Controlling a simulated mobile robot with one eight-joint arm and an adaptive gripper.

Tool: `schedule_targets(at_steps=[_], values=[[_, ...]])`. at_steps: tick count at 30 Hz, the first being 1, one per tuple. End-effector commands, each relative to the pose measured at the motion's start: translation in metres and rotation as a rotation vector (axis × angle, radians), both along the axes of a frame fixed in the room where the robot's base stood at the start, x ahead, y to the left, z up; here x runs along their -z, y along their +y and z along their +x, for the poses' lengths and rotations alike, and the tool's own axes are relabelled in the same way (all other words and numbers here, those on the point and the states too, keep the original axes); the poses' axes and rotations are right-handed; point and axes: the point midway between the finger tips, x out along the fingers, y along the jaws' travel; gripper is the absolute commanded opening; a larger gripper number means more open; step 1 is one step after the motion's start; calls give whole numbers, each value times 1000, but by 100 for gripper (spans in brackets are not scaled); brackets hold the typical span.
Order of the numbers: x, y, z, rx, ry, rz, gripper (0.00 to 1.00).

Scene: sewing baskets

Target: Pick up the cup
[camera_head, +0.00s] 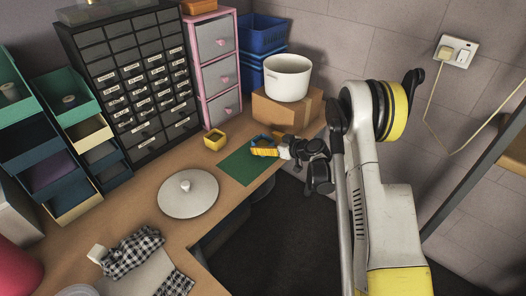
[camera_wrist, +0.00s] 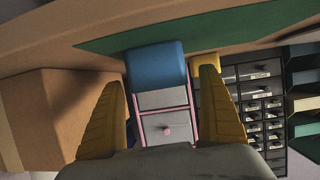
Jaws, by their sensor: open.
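The cup is blue (camera_head: 259,139) and stands on a green mat (camera_head: 238,168) near the desk's right end. In the head view my gripper (camera_head: 265,151) is beside it, low over the mat, and its yellow fingers partly hide it. The wrist view is upside down. There the cup (camera_wrist: 156,64) shows in the gap between the two spread yellow fingers (camera_wrist: 161,82), with space on both sides. My gripper is open and holds nothing. I cannot tell how far the fingertips reach along the cup.
A small yellow box (camera_head: 215,139) stands left of the mat. A cardboard box (camera_head: 284,111) with a white pot (camera_head: 288,78) stands behind my gripper. Drawer units (camera_head: 213,72) line the back. A round white lid (camera_head: 188,194) lies on the desk (camera_head: 150,225).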

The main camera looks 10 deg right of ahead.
Motion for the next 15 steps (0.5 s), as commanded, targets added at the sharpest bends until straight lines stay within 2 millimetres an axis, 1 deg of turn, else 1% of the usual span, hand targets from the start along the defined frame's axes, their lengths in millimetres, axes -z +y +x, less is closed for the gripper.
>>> schedule_targets(at_steps=[1, 3, 10, 11, 12, 14, 15], values=[[5, 3, 5, 0, 0, 0, 88], [5, 5, 9, 1, 0, 0, 88], [4, 6, 11, 2, 0, -1, 88], [4, 6, 11, 2, 0, -1, 83], [4, 6, 11, 2, 0, -1, 70], [4, 6, 11, 2, 0, -1, 52], [4, 6, 11, 2, 0, -1, 40]])
